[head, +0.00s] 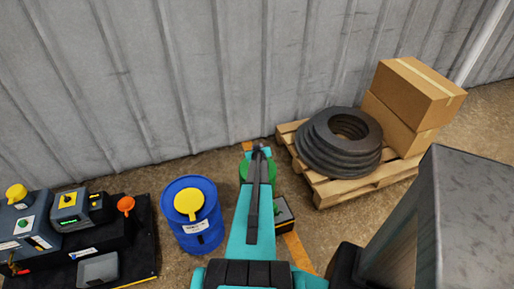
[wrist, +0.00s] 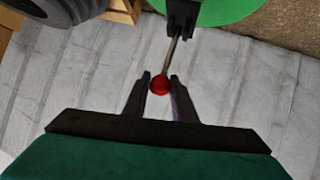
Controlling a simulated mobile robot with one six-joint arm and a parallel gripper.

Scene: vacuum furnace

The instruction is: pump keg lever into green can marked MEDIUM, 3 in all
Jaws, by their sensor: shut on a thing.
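The lever is a thin rod with a red ball knob (wrist: 159,86), in the wrist view. My gripper (wrist: 160,79) has one finger on each side of the knob and is shut on it. The rod runs up to a black fitting (wrist: 180,18) beside a round green surface (wrist: 226,8), cut off by the frame's top edge. In the head view, a green container (head: 271,172) shows only at its edges behind my arm. I cannot tell whether it is the keg or the can, and no MEDIUM marking is readable. The gripper tips and lever are hidden there.
A blue drum (head: 191,232) with a yellow cap stands left of my arm. A black box (head: 286,214) is partly hidden right of it. Devices sit on a dark platform (head: 146,240) at left. A pallet (head: 335,192) with black rings and cartons stands right, near the corrugated wall (head: 180,80).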

